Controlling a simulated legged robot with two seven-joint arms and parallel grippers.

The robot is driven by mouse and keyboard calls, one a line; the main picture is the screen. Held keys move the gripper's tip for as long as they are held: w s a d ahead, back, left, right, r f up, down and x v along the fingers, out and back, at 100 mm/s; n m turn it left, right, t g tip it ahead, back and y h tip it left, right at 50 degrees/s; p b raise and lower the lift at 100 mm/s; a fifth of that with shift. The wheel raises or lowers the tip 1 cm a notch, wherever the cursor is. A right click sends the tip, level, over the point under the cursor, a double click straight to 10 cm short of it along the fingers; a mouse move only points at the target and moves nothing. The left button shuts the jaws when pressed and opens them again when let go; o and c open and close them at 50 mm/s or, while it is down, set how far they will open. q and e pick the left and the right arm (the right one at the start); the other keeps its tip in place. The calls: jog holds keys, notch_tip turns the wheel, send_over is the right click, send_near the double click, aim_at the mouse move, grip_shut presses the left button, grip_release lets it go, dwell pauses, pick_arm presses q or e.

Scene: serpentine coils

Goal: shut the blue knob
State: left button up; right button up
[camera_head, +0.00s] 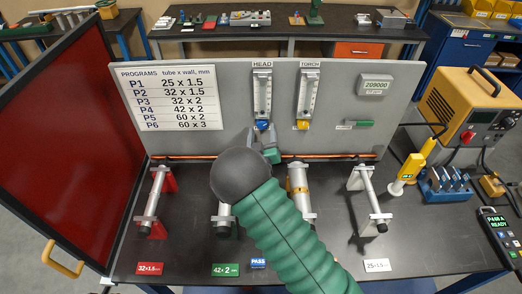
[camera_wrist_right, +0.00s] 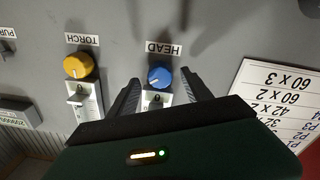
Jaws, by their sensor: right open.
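The blue knob (camera_head: 262,125) sits below the flowmeter tube labelled HEAD (camera_head: 262,93) on the grey panel. My right gripper (camera_head: 263,137) is in front of the panel at this knob, and my arm hides part of it. In the right wrist view, where the labels appear upside down, the blue knob (camera_wrist_right: 159,77) lies between the two dark fingers of my right gripper (camera_wrist_right: 160,80). The fingers are open, one on each side, with gaps to the knob. Whether they reach its depth is hard to tell. My left gripper is not in view.
A yellow knob (camera_wrist_right: 78,66) under the TORCH label sits beside the blue one; it also shows in the head view (camera_head: 302,125). A programs sign (camera_head: 168,97) is on the panel's left. Tube stands (camera_head: 365,197) line the bench below. A red screen (camera_head: 68,135) stands left.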

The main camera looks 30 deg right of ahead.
jog(key=b+v, duration=0.2)
jog(key=v, duration=1.2)
jog(key=shift+s+a+b, duration=0.15)
jog(key=shift+s+b, duration=0.05)
jog(key=shift+b, duration=0.15)
jog(key=shift+f, duration=0.1)
